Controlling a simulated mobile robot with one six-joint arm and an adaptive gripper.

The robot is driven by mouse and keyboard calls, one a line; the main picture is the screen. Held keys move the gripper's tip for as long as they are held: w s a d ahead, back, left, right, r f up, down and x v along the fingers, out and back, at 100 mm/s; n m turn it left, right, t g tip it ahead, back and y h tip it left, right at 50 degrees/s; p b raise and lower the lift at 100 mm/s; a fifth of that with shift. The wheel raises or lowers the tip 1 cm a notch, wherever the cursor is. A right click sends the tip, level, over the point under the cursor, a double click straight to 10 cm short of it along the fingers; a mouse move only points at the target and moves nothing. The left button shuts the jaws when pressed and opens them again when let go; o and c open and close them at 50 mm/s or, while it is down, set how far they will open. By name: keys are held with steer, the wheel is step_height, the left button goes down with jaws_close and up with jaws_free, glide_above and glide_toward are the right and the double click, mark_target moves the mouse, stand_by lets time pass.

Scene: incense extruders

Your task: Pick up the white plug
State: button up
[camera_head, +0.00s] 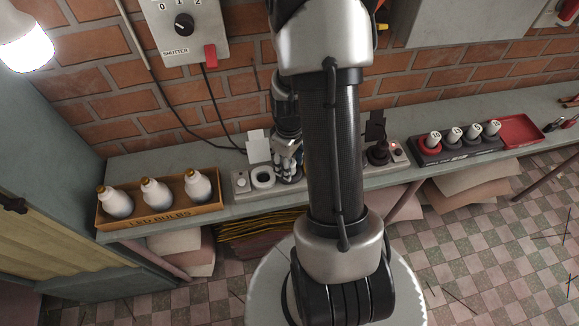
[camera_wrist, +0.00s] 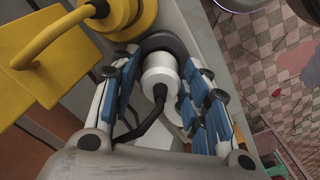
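A white plug (camera_wrist: 159,76) with a black cord (camera_wrist: 150,122) stands in a round dark socket (camera_wrist: 172,44) in the wrist view. My gripper (camera_wrist: 161,66) has one blue-padded finger on each side of this plug. The fingers look spread, with narrow gaps beside the plug, and I see no clear grip. In the head view my gripper (camera_head: 289,168) points down at the socket strip (camera_head: 240,191) on the bench. There its fingers and my arm hide most of the plug.
The box of LED bulbs (camera_head: 160,217) stands at left on the bench (camera_head: 180,158). A dark plug (camera_head: 378,154), a dark holder (camera_head: 455,151) and a red tray (camera_head: 519,130) are at right.

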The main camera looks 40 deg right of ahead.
steer(key=c, duration=0.8)
